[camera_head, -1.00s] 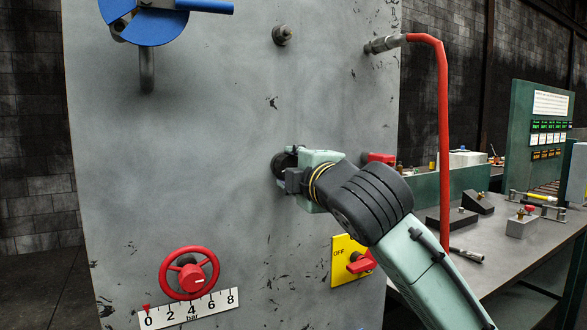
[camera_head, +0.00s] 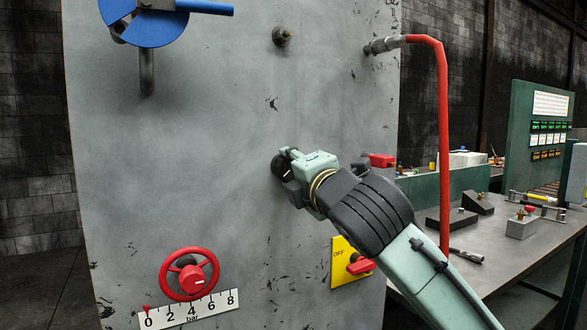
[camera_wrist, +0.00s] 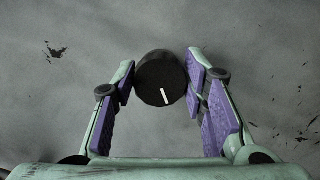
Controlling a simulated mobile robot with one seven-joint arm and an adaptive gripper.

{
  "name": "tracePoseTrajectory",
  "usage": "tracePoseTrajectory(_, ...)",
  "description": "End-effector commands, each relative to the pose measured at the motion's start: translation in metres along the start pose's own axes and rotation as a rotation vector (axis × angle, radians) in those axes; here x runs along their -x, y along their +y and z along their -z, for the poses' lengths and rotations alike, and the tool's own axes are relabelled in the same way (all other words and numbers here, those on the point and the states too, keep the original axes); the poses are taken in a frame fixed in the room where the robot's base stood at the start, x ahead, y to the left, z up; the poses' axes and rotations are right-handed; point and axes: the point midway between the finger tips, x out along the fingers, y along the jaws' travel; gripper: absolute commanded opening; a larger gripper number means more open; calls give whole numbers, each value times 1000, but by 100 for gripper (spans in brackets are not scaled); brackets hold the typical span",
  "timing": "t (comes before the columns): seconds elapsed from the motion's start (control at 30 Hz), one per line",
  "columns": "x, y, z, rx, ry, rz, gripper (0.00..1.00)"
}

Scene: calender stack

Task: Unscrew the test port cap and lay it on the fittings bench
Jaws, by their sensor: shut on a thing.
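The test port cap (camera_wrist: 160,80) is a round black cap with a white mark on its face. In the wrist view it sits between my two fingers, against the grey panel, and its white mark leans slightly. My gripper (camera_head: 283,162) is shut on the cap's sides; the wrist view shows the purple finger pads (camera_wrist: 160,86) to its left and right. In the head view my gripper partly hides the cap (camera_head: 279,168). The fittings bench (camera_head: 490,255) is probably the grey-topped table at the right.
A yellow plate with a red switch (camera_head: 360,264) is below my arm. A red handwheel (camera_head: 190,274) and bar scale (camera_head: 190,311) are lower left. A red hose (camera_head: 443,140) hangs at the right from a panel fitting. Blocks (camera_head: 521,226) and tools stand on the table.

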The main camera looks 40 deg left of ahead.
Motion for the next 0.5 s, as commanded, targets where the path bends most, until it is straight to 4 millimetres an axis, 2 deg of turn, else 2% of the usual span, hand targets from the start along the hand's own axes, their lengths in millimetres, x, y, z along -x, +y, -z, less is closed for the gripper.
tracePoseTrajectory(0.1, 0, 1, -1, -2, -3, -2, 11)
tracePoseTrajectory(0.13, 0, 1, -1, -3, -3, -2, 41)
tracePoseTrajectory(0.43, 0, 0, -1, -3, -1, -1, 61)
tracePoseTrajectory(0.5, 0, 0, 0, -4, -1, -1, 63)
